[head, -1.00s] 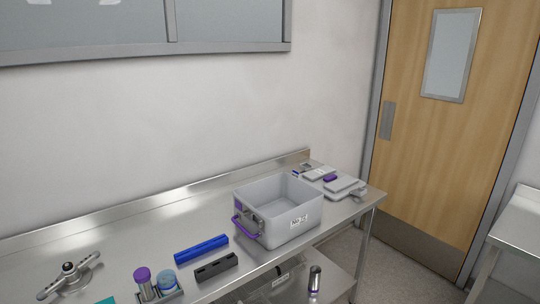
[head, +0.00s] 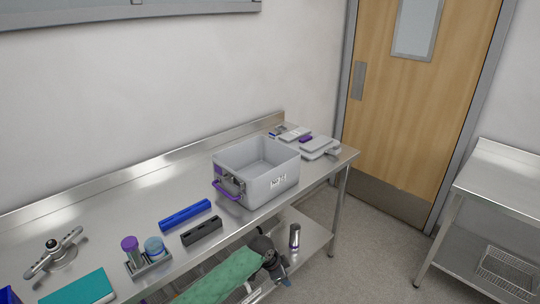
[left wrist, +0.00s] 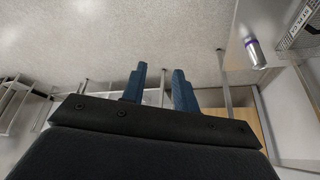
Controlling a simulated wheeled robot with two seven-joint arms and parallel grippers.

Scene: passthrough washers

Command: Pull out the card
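My right gripper is not in view.
A silver cylinder (head: 295,236) stands on the lower shelf; a labelled wire basket (left wrist: 302,25) is near it in the wrist view. Blue (head: 185,214) and black (head: 202,230) blocks lie left of the box. A grey device (head: 320,148) is behind it. A table (head: 500,190) stands right.

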